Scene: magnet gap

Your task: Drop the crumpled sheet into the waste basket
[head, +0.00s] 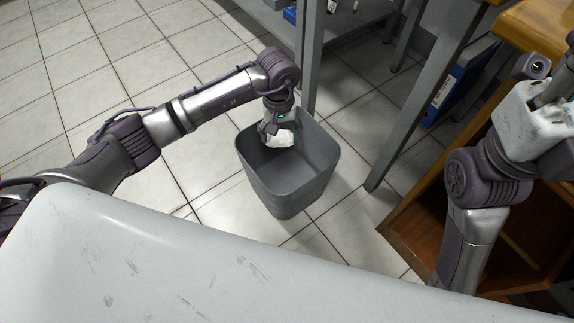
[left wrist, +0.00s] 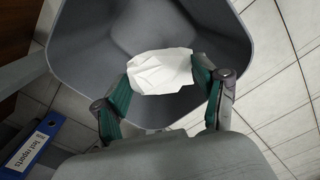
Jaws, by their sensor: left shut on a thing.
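The crumpled sheet (head: 281,138) is a small white wad. My left gripper (head: 280,128) is shut on it, pointing down at the mouth of the grey waste basket (head: 290,185). In the left wrist view, the sheet (left wrist: 160,71) sits between the two green-padded fingers (left wrist: 163,84), with the grey basket (left wrist: 90,25) interior behind it. The basket stands upright on the floor; the fingers hide part of the sheet. My right arm shows at the right of the head view, but I cannot make out its gripper fingers.
A grey metal frame with legs (head: 312,60) stands just behind the basket. A wooden cabinet (head: 420,225) and a blue binder (head: 452,88) are to the right; the binder also shows in the left wrist view (left wrist: 30,150). Open tiled floor (head: 80,70) lies to the left.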

